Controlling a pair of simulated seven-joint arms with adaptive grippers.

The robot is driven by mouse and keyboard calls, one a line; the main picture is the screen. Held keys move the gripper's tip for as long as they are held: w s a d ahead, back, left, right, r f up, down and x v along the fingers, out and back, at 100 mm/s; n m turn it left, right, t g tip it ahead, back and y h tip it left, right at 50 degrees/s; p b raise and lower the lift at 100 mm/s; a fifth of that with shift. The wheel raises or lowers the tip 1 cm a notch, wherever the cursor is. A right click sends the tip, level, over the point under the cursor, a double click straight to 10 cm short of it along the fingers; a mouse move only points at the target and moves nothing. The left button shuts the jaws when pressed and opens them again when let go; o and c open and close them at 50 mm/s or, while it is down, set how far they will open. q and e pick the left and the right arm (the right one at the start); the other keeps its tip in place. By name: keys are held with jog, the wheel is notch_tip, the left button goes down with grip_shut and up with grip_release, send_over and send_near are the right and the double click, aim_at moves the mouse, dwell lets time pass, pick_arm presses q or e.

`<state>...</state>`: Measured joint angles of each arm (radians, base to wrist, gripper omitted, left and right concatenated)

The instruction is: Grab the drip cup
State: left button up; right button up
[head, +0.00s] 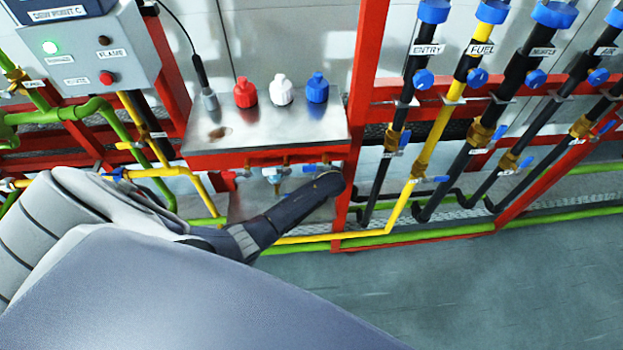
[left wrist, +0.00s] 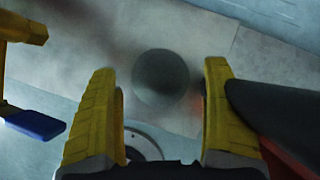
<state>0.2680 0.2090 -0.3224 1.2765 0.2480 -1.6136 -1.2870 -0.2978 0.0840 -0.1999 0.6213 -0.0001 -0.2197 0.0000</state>
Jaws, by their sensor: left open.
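In the left wrist view, a dark grey round thing (left wrist: 160,82), which looks like the drip cup, shows between and just beyond my fingertips. It appears apart from both fingers. My left gripper (left wrist: 162,71) is open, with yellow fingers spread to either side and nothing held. In the head view my dark left forearm reaches from the left to below the metal shelf, and its fingers are not clearly visible. I cannot make out the drip cup for certain in the head view. My right gripper is in neither view.
A blue valve handle (left wrist: 36,123) is left of my fingers; a dark pipe-like part (left wrist: 285,108) is close on the right.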

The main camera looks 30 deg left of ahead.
pick_arm(q)
jog(key=shift+x, duration=2.4)
jog(key=shift+d, duration=0.1)
jog(key=c, duration=1.2)
